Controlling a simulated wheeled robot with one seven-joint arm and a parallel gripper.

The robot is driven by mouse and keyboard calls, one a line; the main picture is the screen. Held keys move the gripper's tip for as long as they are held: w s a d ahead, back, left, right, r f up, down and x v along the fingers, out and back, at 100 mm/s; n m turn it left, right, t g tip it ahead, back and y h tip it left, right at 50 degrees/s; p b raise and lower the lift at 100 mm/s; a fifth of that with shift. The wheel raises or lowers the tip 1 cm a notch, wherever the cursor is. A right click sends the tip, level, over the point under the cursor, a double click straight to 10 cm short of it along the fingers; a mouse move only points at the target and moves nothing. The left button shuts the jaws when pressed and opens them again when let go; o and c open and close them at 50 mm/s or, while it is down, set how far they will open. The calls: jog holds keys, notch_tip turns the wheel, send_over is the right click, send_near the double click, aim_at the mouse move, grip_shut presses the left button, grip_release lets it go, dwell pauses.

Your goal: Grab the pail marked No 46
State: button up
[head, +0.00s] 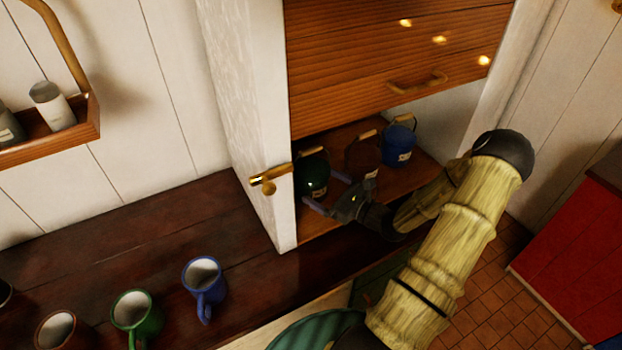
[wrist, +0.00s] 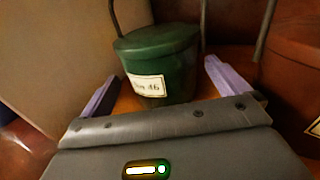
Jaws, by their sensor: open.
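The pail marked No 46 is a dark green lidded pail (wrist: 165,62) with a white label; it stands upright on a wooden shelf in the cabinet. In the head view the green pail (head: 313,172) is at the left end of the shelf. My gripper (wrist: 158,88) is open in front of it, with one pale purple finger to each side of the pail's lower front. In the head view my gripper (head: 324,194) reaches into the cabinet from the right. I cannot tell how far the fingers reach alongside the pail, and they do not grip it.
A brown pail (head: 362,155) and a blue pail (head: 398,145) stand to the right on the same shelf (head: 338,140). The brown pail is close to my right finger in the wrist view (wrist: 293,80). An open white door (head: 245,110) borders the left. Several mugs stand on the dark counter.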

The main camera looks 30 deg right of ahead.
aim_at(311, 152)
jog(key=p+x, duration=0.1)
jog(key=x, duration=0.4)
jog(key=shift+w+d, duration=0.1)
jog(key=shift+w, duration=0.05)
dwell(0.3)
jog(key=c, duration=1.1)
notch_tip(311, 152, up, 10)
dwell(0.4)
